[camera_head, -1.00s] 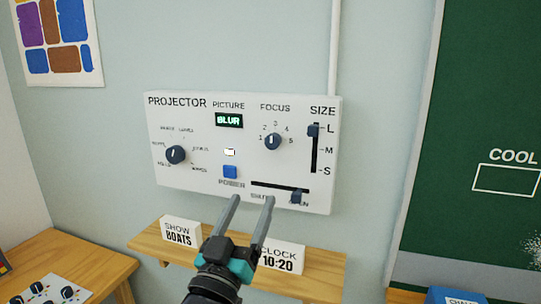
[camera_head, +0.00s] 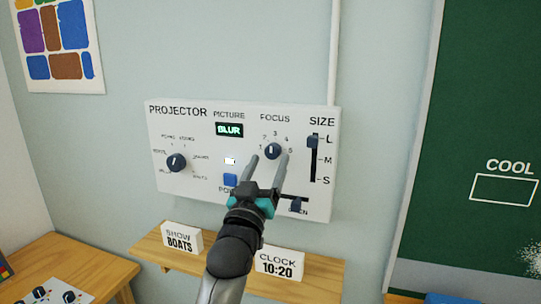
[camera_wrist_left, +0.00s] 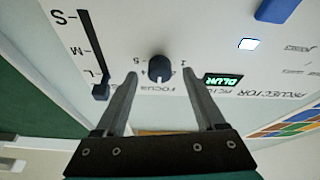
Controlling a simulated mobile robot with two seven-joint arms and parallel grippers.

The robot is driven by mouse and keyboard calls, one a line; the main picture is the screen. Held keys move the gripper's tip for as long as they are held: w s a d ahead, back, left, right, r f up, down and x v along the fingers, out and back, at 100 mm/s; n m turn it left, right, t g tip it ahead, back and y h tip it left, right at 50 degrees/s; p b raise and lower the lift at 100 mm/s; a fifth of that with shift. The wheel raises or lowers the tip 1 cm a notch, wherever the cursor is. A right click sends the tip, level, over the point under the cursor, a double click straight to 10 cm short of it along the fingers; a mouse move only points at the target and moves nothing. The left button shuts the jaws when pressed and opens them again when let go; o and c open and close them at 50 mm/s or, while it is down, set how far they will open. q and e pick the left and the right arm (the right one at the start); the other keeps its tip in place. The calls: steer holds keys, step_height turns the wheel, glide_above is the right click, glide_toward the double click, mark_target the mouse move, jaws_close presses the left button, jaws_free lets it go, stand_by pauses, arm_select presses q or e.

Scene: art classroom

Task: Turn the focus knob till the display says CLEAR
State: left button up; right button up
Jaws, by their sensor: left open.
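The focus knob (camera_head: 272,151) is a dark round knob with a light pointer line, on the white projector panel (camera_head: 190,205). Its scale is numbered around it, and the pointer stands near the 3 at the top. The picture display (camera_head: 229,129) reads BLUR in green. My left gripper (camera_head: 268,159) is open, its two fingers pointing at the panel just below the focus knob. In the left wrist view the knob (camera_wrist_left: 159,68) shows between and beyond the fingertips (camera_wrist_left: 160,76), apart from both. My right gripper is not in view.
The size slider (camera_head: 313,141) stands at L, right of the knob. A blue power button (camera_head: 230,180) and the shutter slider (camera_head: 296,204) sit lower on the panel. Left is another knob (camera_head: 177,162). A wooden shelf (camera_head: 215,262) with two signs is below.

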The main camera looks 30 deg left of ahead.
arm_select(q)
steer(key=shift+x, duration=1.15)
jaws_close()
